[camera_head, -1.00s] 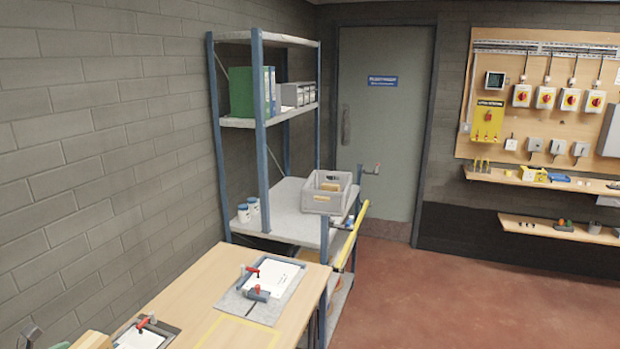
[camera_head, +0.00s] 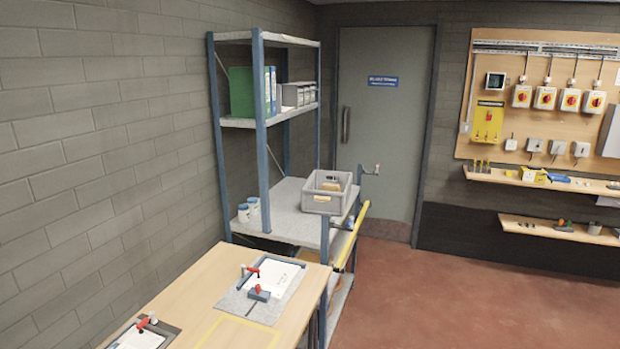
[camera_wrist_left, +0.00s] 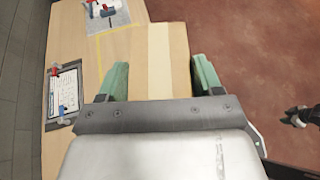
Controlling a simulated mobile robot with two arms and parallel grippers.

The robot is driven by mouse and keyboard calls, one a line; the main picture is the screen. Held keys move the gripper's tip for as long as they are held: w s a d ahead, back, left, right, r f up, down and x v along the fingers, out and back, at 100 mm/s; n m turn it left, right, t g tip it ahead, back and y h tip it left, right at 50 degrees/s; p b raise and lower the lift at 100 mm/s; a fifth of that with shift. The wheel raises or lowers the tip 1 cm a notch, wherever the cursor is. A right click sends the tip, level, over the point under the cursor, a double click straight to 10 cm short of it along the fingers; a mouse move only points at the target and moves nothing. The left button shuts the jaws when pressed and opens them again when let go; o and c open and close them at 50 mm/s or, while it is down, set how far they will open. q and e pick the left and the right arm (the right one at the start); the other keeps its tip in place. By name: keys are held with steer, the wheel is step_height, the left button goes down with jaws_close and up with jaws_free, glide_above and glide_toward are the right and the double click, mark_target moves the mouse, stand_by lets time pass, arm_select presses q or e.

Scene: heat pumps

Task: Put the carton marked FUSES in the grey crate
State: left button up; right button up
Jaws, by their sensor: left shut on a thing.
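The grey crate (camera_head: 322,204) stands on the middle level of the blue-framed shelf, with something tan inside it. My left gripper (camera_wrist_left: 160,75) has green fingers and is shut on a tan carton (camera_wrist_left: 136,58) with a paler band, above the wooden bench in the left wrist view. The carton's marking does not show, so I cannot read whether it says FUSES. The left gripper is out of the head view, far from the crate. A dark part at the right edge of the wrist view looks like my right gripper (camera_wrist_left: 295,116); its jaws are unclear.
The bench (camera_head: 200,315) holds two clamp boards with papers, the farther one (camera_head: 262,285) near the shelf. White tubs (camera_head: 248,211) stand left of the crate. A blue shelf post (camera_head: 262,130) rises in front of that level. Open red floor lies to the right.

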arm_select(q)
steer(key=d+n, duration=0.1)
steer(key=d, duration=0.8)
step_height(320, 180, down, 13)
steer(key=b, duration=1.3)
steer(key=shift+a+f+y, duration=0.2)
steer(key=shift+a+y, duration=0.2)
